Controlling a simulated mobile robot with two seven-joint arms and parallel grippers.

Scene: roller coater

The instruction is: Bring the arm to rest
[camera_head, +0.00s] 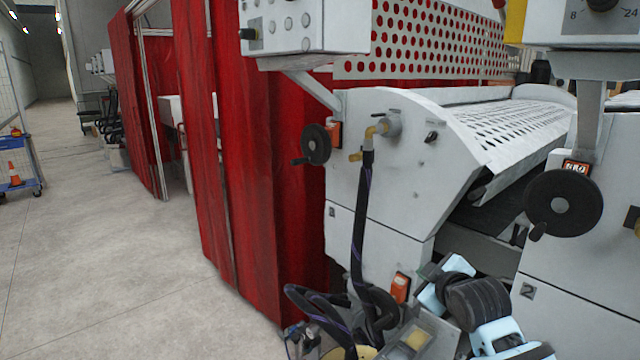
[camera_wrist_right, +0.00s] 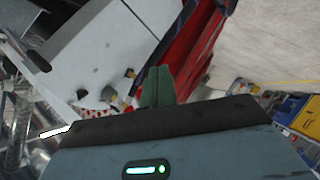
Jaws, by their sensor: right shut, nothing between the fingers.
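My right arm (camera_head: 478,305), with light blue and black links, shows at the bottom right of the head view, in front of the roller coater (camera_head: 385,195). In the right wrist view my right gripper (camera_wrist_right: 158,78) shows as two green fingers close together. It is shut and empty. Its fingers point toward the white machine side and the red curtain (camera_wrist_right: 190,50), but I cannot tell how far off these are. My left gripper is in neither view.
The white machine has black handwheels (camera_head: 562,205) and a black hose (camera_head: 362,220) close to my right arm. A red curtain (camera_head: 235,150) hangs to its left. Open concrete floor (camera_head: 100,270) lies at left, with a blue cart (camera_head: 22,170) at the edge.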

